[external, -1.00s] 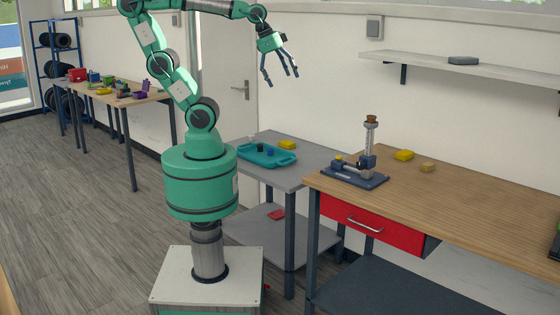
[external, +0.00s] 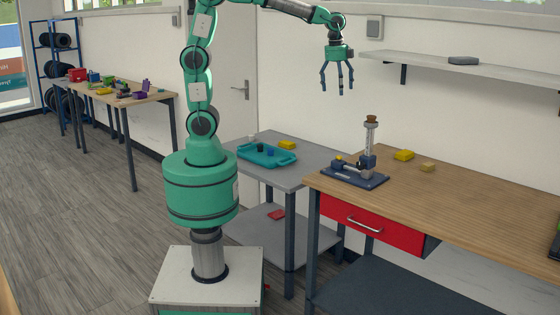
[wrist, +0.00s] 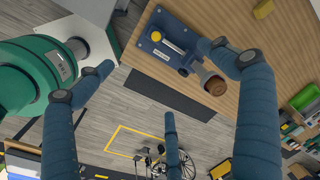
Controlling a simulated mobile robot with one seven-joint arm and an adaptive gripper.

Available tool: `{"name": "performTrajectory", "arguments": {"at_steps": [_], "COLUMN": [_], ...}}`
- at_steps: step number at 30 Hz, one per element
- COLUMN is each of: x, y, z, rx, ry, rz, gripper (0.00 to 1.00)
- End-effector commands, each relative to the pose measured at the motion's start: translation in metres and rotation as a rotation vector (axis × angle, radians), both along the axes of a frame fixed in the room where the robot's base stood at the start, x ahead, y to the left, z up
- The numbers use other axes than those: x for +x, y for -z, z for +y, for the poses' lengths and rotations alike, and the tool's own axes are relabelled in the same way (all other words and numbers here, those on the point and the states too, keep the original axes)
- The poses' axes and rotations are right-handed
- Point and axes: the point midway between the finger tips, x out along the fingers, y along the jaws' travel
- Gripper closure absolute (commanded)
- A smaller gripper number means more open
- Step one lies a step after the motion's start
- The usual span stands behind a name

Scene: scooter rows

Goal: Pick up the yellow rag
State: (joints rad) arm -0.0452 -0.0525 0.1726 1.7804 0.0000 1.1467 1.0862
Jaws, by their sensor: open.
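Two yellow items could be the yellow rag, and I cannot tell which is cloth. One folded-looking yellow item (external: 404,155) lies on the wooden workbench, right of the blue-based stand. My gripper (external: 338,90) is open and empty, fingers pointing down, high above the grey table and bench. Its fingers also show in the wrist view (wrist: 160,75).
The blue-based stand (external: 355,180) with an upright column (external: 370,140) rises from the bench's left end. A tan block (external: 427,167) lies near the yellow item. The teal tray (external: 268,163) holds small items. A wall shelf (external: 450,66) is at the right.

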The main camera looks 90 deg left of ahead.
Motion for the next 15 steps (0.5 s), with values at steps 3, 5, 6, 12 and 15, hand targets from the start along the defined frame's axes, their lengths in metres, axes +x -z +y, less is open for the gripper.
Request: {"name": "performTrajectory", "arguments": {"at_steps": [3, 5, 6, 12, 15], "x": [0.029, 0.043, 0.052, 0.094, 0.113], "y": [0.023, 0.033, 0.040, 0.080, 0.103], "z": [0.004, 0.006, 0.007, 0.014, 0.018], "rx": [0.006, 0.006, 0.008, 0.003, -0.004], "ry": [0.095, 0.144, 0.177, 0.341, 0.424], "rz": [0.041, 0.060, 0.071, 0.133, 0.164], "gripper": [0.06, 0.06, 0.06, 0.06, 0.06]}}
